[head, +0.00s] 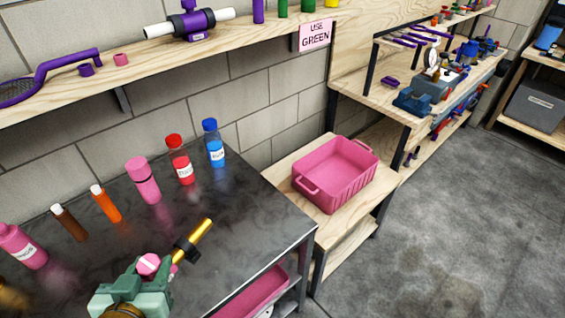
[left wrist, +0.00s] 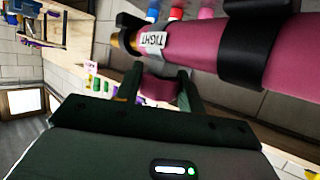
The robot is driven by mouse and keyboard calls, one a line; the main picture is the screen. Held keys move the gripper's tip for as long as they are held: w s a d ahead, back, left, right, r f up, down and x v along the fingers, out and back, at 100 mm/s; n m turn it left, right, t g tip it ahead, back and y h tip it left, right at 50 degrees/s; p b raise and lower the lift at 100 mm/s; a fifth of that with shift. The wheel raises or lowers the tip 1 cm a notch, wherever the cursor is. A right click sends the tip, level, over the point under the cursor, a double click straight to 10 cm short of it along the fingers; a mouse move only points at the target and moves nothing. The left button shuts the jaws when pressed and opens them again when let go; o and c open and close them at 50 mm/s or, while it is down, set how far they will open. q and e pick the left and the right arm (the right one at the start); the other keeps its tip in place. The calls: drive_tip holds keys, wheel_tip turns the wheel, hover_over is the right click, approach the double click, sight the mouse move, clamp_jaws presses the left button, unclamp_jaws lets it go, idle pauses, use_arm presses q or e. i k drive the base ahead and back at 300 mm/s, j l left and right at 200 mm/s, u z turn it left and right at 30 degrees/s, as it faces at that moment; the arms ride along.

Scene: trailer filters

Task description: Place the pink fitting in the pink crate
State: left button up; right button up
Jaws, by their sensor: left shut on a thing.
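The pink fitting (left wrist: 205,45) shows large in the left wrist view as a pink tube with black bands, a gold end and a white label reading "TIGHT". My left gripper (left wrist: 162,85) is shut on a pink part of it. In the head view my left gripper (head: 148,268) is at the lower left, above the dark table, with the fitting's black collar and gold end (head: 200,234) pointing up and right. The gripper hides much of the pink body there. The pink crate (head: 352,188) stands on a low wooden stand, right of the table, and looks empty. My right gripper is not in view.
The dark table (head: 250,205) holds a pink bottle (head: 142,180), a red bottle (head: 179,160), a blue bottle (head: 214,145) and several others. A wooden shelf (head: 200,60) runs above. A pink bin (head: 255,290) is under the table. Open floor (head: 460,220) lies right.

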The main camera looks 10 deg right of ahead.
sight(323, 172)
drive_tip(key=i+l, duration=0.2)
drive_tip(key=l, duration=0.2)
drive_tip(key=i+l+u, duration=0.15)
drive_tip(key=l, duration=0.25)
drive_tip(key=i+l, duration=0.25)
drive_tip(key=l, duration=0.2)
drive_tip(key=i+l+u, duration=0.15)
drive_tip(key=l, duration=0.3)
drive_tip(key=i+l, duration=0.25)
drive_tip(key=l, duration=0.2)
drive_tip(key=i+l+u, duration=0.15)
drive_tip(key=l, duration=0.3)
drive_tip(key=i+l, duration=0.15)
drive_tip(key=l, duration=0.3)
drive_tip(key=i+l+u, duration=0.15)
drive_tip(key=l, duration=0.35)
